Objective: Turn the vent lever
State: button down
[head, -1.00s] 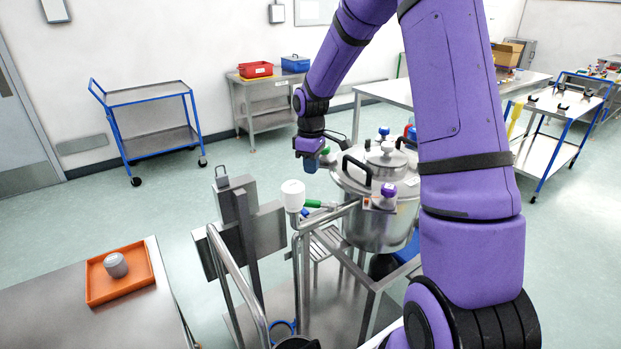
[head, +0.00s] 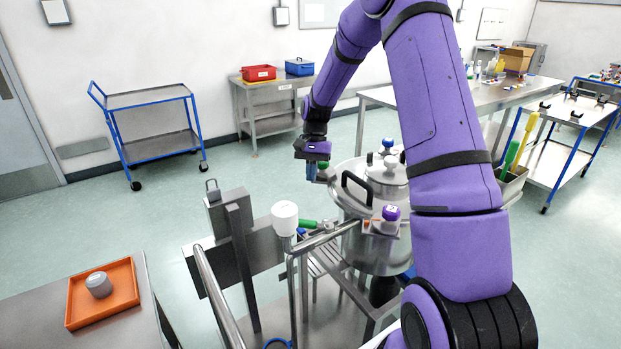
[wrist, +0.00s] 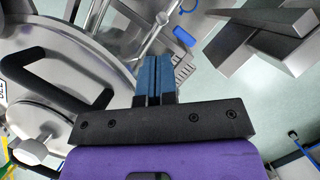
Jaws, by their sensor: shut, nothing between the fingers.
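A steel vessel (head: 370,245) with a round lid stands in the middle of the head view. Its lid also shows in the wrist view (wrist: 35,60). A green-handled lever (head: 306,224) lies on the pipe at the vessel's near left, beside a white cap. I cannot tell for sure that it is the vent lever. A green knob (head: 323,165) is at the lid's far left, partly behind my fingers. My gripper (head: 311,174) is shut and empty, fingers down, just left of the lid rim. Its blue fingers are together in the wrist view (wrist: 155,72).
A black lid handle (head: 355,190) rises close to the right of my gripper, also large in the wrist view (wrist: 55,80). A purple knob (head: 390,212) sits at the vessel's front. A steel post (head: 240,255) stands at left. An orange tray (head: 130,300) lies on a table.

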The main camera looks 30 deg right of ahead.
aim_at(300, 220)
jog(key=s+a+f, duration=0.4)
jog(key=s+f, duration=0.1)
jog(key=f, duration=0.2)
jog(key=shift+a, duration=0.4)
jog(key=shift+s+a+f+n+h, duration=0.15)
jog(key=shift+a+n+h, duration=0.15)
jog(key=shift+a+n, duration=0.4)
jog(key=n, duration=0.1)
jog(key=s+a+n+h, duration=0.1)
jog(key=n, duration=0.1)
jog(key=n+g, duration=0.1)
jog(key=n, duration=0.1)
jog(key=shift+s+a+h, duration=0.15)
jog(key=shift+a+h, duration=0.1)
jog(key=shift+h, duration=0.05)
jog(key=shift+s+a+n+h, duration=0.25)
jog(key=shift+s+n, duration=0.1)
jog(key=shift+n, duration=0.35)
jog(key=shift+s+a+n+h, duration=0.25)
jog(key=shift+s+n, duration=0.1)
jog(key=shift+n, duration=0.35)
